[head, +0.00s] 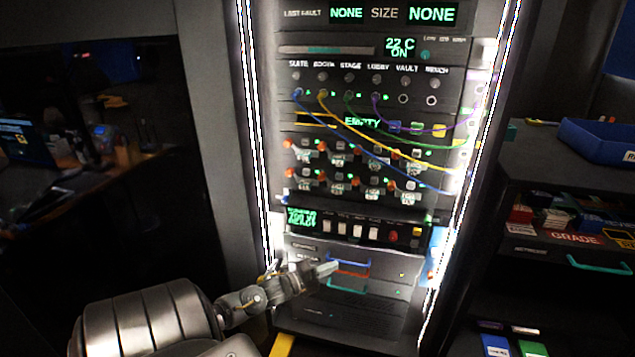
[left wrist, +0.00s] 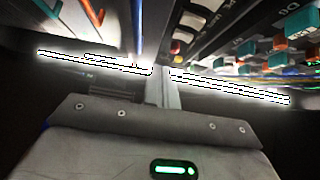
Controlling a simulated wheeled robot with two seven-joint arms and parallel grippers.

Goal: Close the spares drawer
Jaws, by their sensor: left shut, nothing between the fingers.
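The tall lit rack has drawer fronts low down, below the row of switches. A grey drawer front (head: 385,258) carries a blue handle (head: 350,262), with a red handle (head: 352,274) and a green handle (head: 345,285) just below it. The labels are too small to read, so I cannot tell which is the spares drawer or how far any drawer stands out. My left gripper (head: 332,268) is shut and empty at the left end of the blue handle; contact is unclear. In the left wrist view its closed fingers (left wrist: 162,85) point toward the rack.
Coloured cables (head: 400,150) hang across the rack's upper panel. A shelf on the right holds a blue tray (head: 600,140) and a drawer with a teal handle (head: 598,266). A dark desk area (head: 80,170) lies at the left.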

